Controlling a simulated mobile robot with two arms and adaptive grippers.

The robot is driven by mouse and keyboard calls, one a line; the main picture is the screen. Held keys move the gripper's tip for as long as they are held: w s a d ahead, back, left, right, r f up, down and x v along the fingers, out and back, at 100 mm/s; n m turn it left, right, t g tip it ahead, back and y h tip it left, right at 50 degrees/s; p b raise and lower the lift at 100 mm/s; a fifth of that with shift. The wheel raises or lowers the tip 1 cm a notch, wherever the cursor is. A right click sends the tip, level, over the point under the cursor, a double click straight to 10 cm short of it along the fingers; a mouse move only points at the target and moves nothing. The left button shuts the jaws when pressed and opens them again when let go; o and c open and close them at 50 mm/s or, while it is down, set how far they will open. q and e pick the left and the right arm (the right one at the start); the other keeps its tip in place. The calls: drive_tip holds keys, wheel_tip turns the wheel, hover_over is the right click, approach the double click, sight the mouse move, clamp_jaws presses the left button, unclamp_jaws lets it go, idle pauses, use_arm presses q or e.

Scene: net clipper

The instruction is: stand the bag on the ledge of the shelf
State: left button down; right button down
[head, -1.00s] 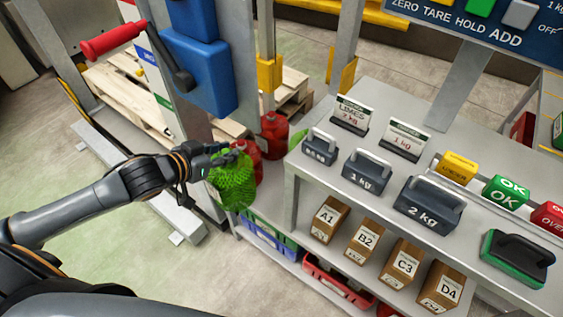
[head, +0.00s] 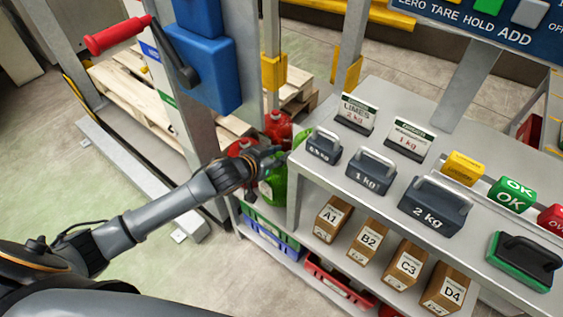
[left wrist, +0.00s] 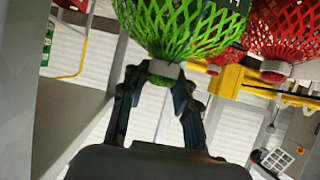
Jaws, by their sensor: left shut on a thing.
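The green net bag (head: 279,188) hangs below my left gripper (head: 268,158), just left of the grey shelf unit (head: 293,203). My left gripper is shut on the bag's pale neck. In the left wrist view the gripper's two fingers (left wrist: 163,95) close around that neck, with the green netting (left wrist: 180,25) beyond them. In the head view the gripper and wrist cover the bag's upper part, so I cannot tell whether its bottom touches anything. My right gripper is in neither view.
Red net bags (head: 278,125) are behind my gripper. Grey weights (head: 370,170) and sign cards stand on the unit's top; labelled boxes (head: 368,240) and crates (head: 270,236) sit below. A blue box with a red-handled lever (head: 120,36) is at the left post.

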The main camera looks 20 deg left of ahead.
use_arm(q)
drive_tip(key=shift+w+d+f, duration=0.15)
drive_tip(key=shift+w+d, duration=0.05)
drive_tip(key=shift+f, duration=1.6)
drive_tip(key=shift+f, duration=0.2)
drive_tip(key=c, duration=1)
unclamp_jaws()
